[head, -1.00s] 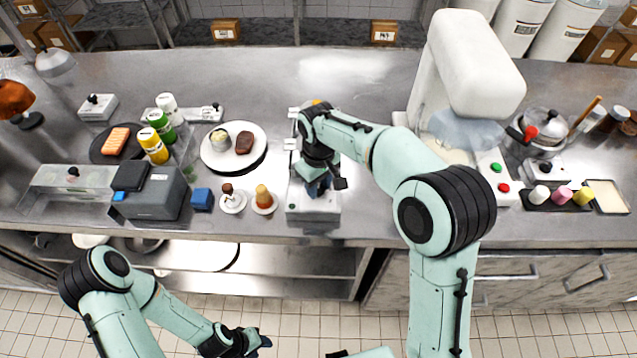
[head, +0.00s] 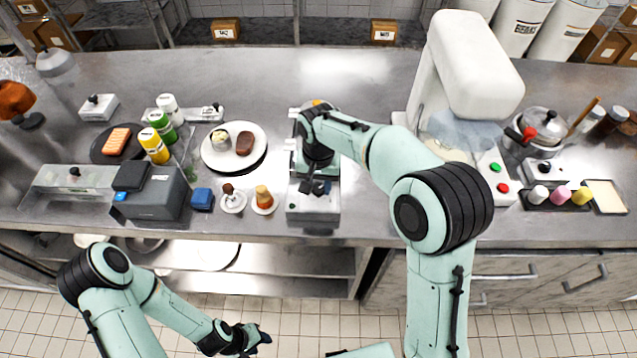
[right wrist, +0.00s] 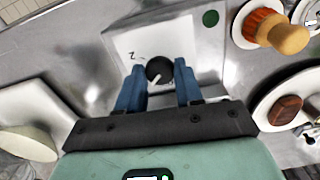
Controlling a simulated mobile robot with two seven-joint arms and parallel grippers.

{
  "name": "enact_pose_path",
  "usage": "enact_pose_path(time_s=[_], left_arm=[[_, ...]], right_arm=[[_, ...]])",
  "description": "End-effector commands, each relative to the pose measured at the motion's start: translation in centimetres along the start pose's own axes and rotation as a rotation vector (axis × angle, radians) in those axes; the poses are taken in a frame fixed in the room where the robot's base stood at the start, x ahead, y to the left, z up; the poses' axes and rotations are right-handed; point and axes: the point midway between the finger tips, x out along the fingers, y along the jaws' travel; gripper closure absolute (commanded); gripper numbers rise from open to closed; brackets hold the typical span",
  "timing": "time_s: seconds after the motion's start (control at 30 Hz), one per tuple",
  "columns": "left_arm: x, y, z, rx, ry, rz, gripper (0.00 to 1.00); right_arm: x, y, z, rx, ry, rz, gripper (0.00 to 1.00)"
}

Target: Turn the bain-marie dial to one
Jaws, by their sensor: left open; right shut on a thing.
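The bain-marie dial (right wrist: 159,70) is a round black knob with a white pointer line, set on a white panel (right wrist: 128,45) in the right wrist view. Its pointer slants down and left in that view. A small dark mark like a 2 or Z is printed up and left of it. My right gripper (right wrist: 158,80) is shut on the dial, one blue finger on each side. In the head view my right gripper (head: 318,187) is over the steel unit (head: 313,215), and the dial is hidden there. My left gripper (head: 248,340) is open and empty in front of the counter.
Two small dessert plates (head: 264,204) stand just left of the unit, with a larger white plate (head: 258,165) behind them. A white mixer (head: 470,70) stands to the right. Counter behind the unit is mostly clear.

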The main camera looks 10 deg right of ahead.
Motion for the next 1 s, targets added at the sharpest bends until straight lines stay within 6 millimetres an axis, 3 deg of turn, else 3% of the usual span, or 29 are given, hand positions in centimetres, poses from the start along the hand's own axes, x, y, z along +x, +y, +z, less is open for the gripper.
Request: enact_pose_path(time_s=[0.4, 0.93, 0.97, 1.0], left_arm=[[-0.07, 0.04, -0.05, 0.0, 0.001, 0.0, 0.57], [-0.07, 0.04, -0.05, 0.0, 0.001, 0.0, 0.57], [-0.07, 0.04, -0.05, 0.0, 0.001, 0.0, 0.57], [-0.07, 0.04, -0.05, 0.0, 0.001, 0.0, 0.57]], right_arm=[[-0.06, 0.02, -0.05, 0.172, 0.001, 0.0, 0.95], [-0.06, 0.01, -0.05, 0.191, 0.002, -0.001, 0.95], [-0.06, 0.0, -0.05, 0.191, 0.002, -0.001, 0.55], [-0.06, 0.01, -0.06, 0.191, 0.002, -0.001, 0.42]])
